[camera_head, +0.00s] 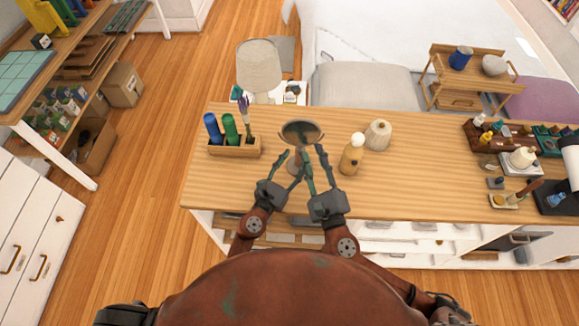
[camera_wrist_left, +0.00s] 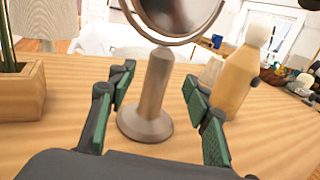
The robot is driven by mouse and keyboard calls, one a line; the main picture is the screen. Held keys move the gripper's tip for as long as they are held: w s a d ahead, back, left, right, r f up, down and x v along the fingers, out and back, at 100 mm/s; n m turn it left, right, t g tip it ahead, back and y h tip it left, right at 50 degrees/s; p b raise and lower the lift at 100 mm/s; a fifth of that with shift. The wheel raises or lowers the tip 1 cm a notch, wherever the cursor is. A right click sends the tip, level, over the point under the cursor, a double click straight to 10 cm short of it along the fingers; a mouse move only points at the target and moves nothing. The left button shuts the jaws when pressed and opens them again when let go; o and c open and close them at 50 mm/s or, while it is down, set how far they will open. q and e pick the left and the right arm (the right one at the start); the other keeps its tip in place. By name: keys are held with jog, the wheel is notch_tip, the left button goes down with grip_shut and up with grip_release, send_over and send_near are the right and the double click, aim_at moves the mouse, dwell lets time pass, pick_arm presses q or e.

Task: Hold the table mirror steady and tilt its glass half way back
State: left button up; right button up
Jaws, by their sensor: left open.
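The table mirror (camera_head: 301,132) stands upright on the wooden table, with a round glass in a metal ring on a stem and round foot. In the left wrist view its stem (camera_wrist_left: 153,85) and foot (camera_wrist_left: 145,124) show, with the glass (camera_wrist_left: 178,14) cut off at the top. My left gripper (camera_head: 291,162) is open, its fingers on either side of the stem with gaps; these fingers also show in the left wrist view (camera_wrist_left: 158,84). My right gripper (camera_head: 312,151) looks open just right of the stem, below the glass; whether it touches the mirror cannot be told.
A wooden box (camera_head: 235,147) with blue and green cylinders stands left of the mirror. A tan bottle (camera_head: 352,154) and a cream vase (camera_head: 378,135) stand close on the right. A lamp (camera_head: 259,66) is behind.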

aim_at(298, 155)
pick_arm(q)
jog(key=shift+x, duration=2.3)
jog(key=shift+c, duration=0.6)
grip_shut()
